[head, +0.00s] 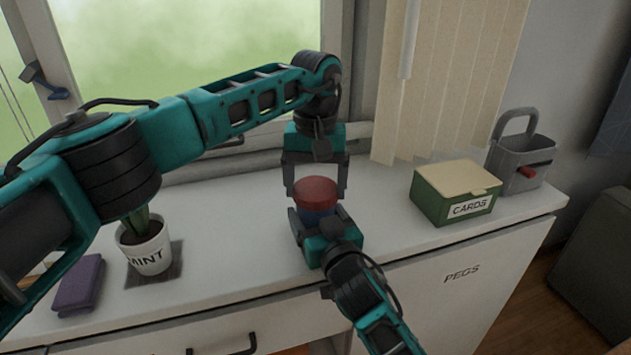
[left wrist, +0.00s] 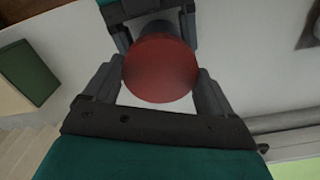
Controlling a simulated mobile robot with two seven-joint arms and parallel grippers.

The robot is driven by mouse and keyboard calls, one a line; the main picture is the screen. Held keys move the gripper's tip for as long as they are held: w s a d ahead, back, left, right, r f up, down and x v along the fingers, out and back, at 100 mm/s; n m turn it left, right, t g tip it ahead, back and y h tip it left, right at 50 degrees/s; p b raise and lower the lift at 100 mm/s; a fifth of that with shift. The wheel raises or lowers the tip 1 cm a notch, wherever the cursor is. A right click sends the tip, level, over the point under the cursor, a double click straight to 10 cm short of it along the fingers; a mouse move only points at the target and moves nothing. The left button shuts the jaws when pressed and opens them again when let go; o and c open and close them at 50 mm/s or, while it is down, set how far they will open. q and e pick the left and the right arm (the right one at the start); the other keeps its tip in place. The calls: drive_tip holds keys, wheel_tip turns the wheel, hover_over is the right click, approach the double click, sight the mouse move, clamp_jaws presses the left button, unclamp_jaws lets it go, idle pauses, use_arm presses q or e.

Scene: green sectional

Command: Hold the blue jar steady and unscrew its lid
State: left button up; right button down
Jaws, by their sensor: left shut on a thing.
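The blue jar (head: 318,216) stands upright near the front edge of the white counter, mostly hidden by its lid and my grippers. Its round red lid (head: 315,190) sits on top; whether there is a gap under it cannot be told. My left gripper (head: 315,192) comes from behind and above, shut on the lid with a finger at each side. The lid (left wrist: 160,70) also shows between those fingers in the left wrist view. My right gripper (head: 321,222) reaches from the front, its fingers shut around the jar's body, below the lid.
A green cards box (head: 440,203) and a grey caddy (head: 520,165) stand to the right. The window is behind. The counter between the jar and the cards box is clear.

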use_arm(q)
drive_tip(key=c, duration=0.4)
drive_tip(key=n, duration=0.5)
drive_tip(key=shift+n, duration=0.3)
drive_tip(key=n, duration=0.3)
drive_tip(key=shift+n, duration=0.4)
drive_tip(key=n, duration=0.3)
drive_tip(key=shift+n, duration=0.3)
drive_tip(key=n, duration=0.7)
drive_tip(key=shift+r, duration=0.1)
drive_tip(key=n, duration=0.7)
drive_tip(key=shift+c, duration=0.2)
drive_tip(key=n, duration=0.5)
drive_tip(key=shift+n, duration=0.4)
drive_tip(key=n, duration=0.3)
drive_tip(key=shift+n, duration=0.3)
drive_tip(key=n, duration=0.3)
drive_tip(key=shift+n, duration=0.4)
drive_tip(key=n, duration=1.4)
drive_tip(key=shift+r, duration=0.1)
